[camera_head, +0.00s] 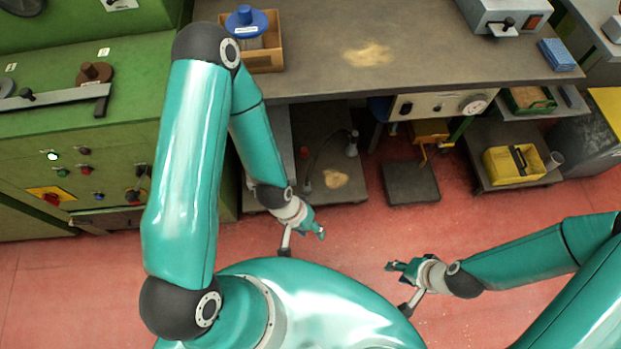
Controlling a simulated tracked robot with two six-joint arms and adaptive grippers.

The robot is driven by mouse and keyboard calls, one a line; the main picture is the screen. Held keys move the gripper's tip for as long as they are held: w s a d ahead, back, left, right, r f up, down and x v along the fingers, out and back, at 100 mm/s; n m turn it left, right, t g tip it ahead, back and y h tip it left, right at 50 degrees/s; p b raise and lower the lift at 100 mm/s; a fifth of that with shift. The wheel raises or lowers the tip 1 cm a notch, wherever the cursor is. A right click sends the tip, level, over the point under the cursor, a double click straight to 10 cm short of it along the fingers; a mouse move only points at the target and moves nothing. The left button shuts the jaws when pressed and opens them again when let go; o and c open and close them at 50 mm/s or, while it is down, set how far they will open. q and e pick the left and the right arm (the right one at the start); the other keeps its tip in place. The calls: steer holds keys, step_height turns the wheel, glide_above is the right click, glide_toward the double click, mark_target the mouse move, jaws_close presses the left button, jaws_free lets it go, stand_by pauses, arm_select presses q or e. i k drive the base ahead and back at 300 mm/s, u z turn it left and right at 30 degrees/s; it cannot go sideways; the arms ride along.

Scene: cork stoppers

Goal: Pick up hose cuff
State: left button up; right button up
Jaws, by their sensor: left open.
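A dark hose (318,150) curves up from a low platform under the workbench. A small grey piece at its right end (352,148) looks like the hose cuff. My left gripper (303,243) is open and empty above the red floor, nearer to me than the hose and apart from it. My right gripper (397,288) has its fingers spread, is empty, and is over the floor further right, well away from the hose.
The workbench (320,82) overhangs the hose. A dark low block (410,182) stands to its right, and a yellow crate (515,165) further right. A green machine (80,150) stands left. Red floor (360,225) is clear between.

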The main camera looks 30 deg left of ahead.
mark_target(305, 189)
steer(key=k, duration=1.15)
steer(key=u, duration=0.45)
steer(key=i, duration=0.65)
steer(key=u, duration=0.15)
